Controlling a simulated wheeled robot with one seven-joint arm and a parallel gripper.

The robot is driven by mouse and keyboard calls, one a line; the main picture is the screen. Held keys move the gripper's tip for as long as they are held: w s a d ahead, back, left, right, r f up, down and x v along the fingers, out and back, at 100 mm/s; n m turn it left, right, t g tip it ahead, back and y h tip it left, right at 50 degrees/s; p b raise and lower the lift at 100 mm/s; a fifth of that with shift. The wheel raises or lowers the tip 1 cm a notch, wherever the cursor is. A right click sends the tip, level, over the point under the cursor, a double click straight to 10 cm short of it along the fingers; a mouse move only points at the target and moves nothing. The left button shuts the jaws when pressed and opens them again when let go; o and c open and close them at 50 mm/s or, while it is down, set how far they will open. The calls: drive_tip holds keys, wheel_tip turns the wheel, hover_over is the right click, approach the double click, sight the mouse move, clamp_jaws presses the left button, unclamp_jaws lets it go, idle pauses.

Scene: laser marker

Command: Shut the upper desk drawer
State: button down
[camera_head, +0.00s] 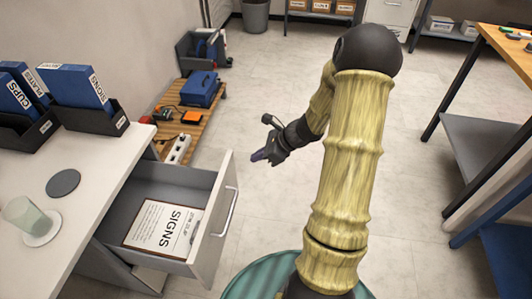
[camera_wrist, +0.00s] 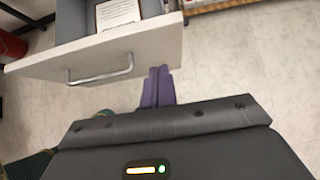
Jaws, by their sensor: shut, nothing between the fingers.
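The upper desk drawer (camera_head: 210,215) is pulled out from the white desk (camera_head: 90,205). Its front has a silver bar handle (camera_head: 230,212). A framed paper marked SIGNS (camera_head: 165,228) lies inside it. My gripper (camera_head: 258,157) is just beyond the far end of the drawer front in the head view, apart from the handle. In the wrist view, the purple fingertips (camera_wrist: 158,72) are together and empty, near the right end of the drawer front (camera_wrist: 105,50). The handle (camera_wrist: 98,72) is to their left. I cannot tell whether the fingertips touch the drawer front.
A cup (camera_head: 25,215), a dark disc (camera_head: 63,183) and blue binders (camera_head: 80,87) are on the desk. A low wooden platform (camera_head: 180,125) holds tools and a power strip beyond the drawer. A workbench (camera_head: 485,110) stands at right. The floor between is clear.

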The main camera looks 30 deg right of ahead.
sight(230, 163)
drive_tip(key=w+a+f, duration=0.1)
drive_tip(key=w+a, duration=0.1)
drive_tip(key=a, duration=0.1)
drive_tip(key=w+a+f+b, duration=0.1)
drive_tip(key=w+a, duration=0.1)
drive_tip(key=shift+a+f, duration=0.2)
drive_tip(key=shift+f, duration=0.1)
